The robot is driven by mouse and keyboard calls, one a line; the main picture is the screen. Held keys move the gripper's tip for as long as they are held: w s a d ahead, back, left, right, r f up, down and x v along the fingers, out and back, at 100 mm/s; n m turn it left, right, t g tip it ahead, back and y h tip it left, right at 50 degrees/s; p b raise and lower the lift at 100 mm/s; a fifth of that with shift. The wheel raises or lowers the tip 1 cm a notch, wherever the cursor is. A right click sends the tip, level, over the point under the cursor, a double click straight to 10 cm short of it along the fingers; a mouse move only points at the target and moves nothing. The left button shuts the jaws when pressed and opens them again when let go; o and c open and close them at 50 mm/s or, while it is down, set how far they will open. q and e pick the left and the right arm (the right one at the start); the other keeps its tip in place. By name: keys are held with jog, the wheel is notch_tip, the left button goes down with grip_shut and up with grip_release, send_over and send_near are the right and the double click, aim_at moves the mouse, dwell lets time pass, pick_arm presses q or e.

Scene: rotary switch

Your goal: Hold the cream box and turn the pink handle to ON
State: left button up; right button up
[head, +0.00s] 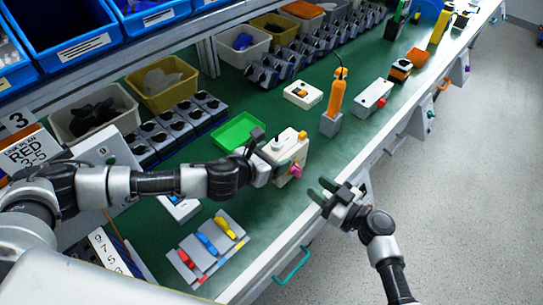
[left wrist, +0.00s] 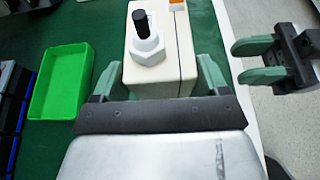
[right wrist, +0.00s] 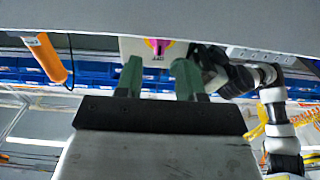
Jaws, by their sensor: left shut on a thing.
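The cream box (head: 290,147) stands near the front edge of the green bench. On its top are a white hex nut and black stem, clear in the left wrist view (left wrist: 148,42). The pink handle (head: 296,171) is on its front face; the right wrist view shows the handle (right wrist: 158,44) with a small label I cannot read surely. My left gripper (head: 268,166) is shut on the box (left wrist: 177,70), one finger on each side. My right gripper (head: 330,191) is open and empty, in front of the bench edge, apart from the handle.
A green tray (head: 238,132) lies left of the box. An orange screwdriver (head: 337,92) stands in a grey holder behind it, and another white switch box (head: 371,98) lies farther right. A rack with coloured tools (head: 208,246) lies at the front left. Space before the bench is free.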

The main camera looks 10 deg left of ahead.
aim_at(301, 174)
jog(key=shift+x, duration=2.4)
grip_shut()
